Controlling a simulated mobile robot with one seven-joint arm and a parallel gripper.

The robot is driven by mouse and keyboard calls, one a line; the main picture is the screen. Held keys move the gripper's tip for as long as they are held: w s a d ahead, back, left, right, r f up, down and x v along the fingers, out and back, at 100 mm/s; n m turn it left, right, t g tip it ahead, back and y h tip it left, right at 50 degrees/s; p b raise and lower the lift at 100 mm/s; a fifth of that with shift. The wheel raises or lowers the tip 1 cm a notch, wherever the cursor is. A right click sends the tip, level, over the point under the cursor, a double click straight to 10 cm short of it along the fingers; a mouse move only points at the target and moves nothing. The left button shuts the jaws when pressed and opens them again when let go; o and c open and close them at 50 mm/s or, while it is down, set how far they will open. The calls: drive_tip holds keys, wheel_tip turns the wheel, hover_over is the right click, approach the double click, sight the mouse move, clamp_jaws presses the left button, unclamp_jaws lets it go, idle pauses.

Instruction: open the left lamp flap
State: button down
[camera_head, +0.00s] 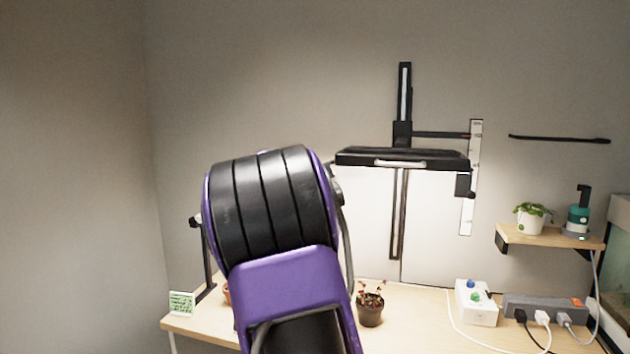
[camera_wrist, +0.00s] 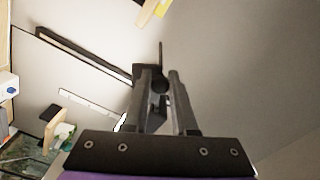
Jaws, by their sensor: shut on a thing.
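The black lamp (camera_head: 440,161) hangs level on an upright post in the head view, with a pale handle-like bar on its front. Its left end is near my arm. My gripper is hidden behind my purple and black arm in the head view. In the wrist view my gripper (camera_wrist: 160,78) has its two grey fingers shut on a small dark piece (camera_wrist: 159,84) at the lamp, which I take for part of the left flap. A thin dark rod or edge (camera_wrist: 160,52) sticks out past the fingertips. How far the flap is open cannot be told.
A wooden table (camera_head: 420,318) below holds a potted plant (camera_head: 370,308), a white box with knobs (camera_head: 476,302) and a power strip (camera_head: 545,308). A wall shelf (camera_head: 550,238) at right carries a plant and a teal bottle. The upper left wall is clear.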

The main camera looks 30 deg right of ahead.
drive_tip(key=shift+w+a+r+m, duration=0.15)
drive_tip(key=shift+r+m, duration=0.45)
drive_tip(key=shift+m, duration=0.7)
drive_tip(key=c, duration=0.7)
unclamp_jaws()
drive_tip(key=shift+a, duration=0.1)
drive_tip(key=v, duration=1.7)
drive_tip(key=shift+b, duration=0.4)
